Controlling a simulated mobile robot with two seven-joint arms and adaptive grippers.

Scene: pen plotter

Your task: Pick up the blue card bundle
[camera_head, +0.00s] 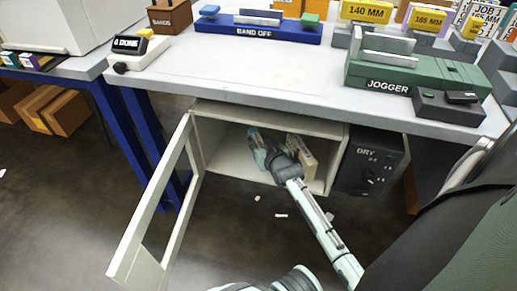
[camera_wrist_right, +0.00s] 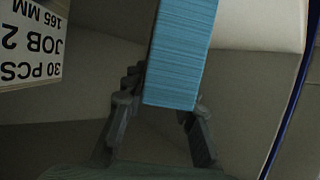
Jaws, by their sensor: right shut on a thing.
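The blue card bundle (camera_wrist_right: 180,60) is a light blue block with fine layered edges, large in the right wrist view. My right gripper (camera_wrist_right: 160,115) has a finger on each side of it and is shut on it. In the head view my right arm reaches into the open cabinet under the bench, and the right gripper (camera_head: 268,150) is inside it. The bundle shows there as a small blue patch (camera_head: 257,149), partly hidden by the gripper. I cannot tell whether the bundle still touches the cabinet floor. My left gripper is not in view.
A labelled cream bundle or box (camera_head: 303,155) stands right of my gripper in the cabinet; its label (camera_wrist_right: 30,45) reads 30 PCS, JOB 2, 165 MM. The cabinet door (camera_head: 155,205) hangs open at left. The dark DRY unit (camera_head: 370,162) is at right; the bench top (camera_head: 250,85) is above.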

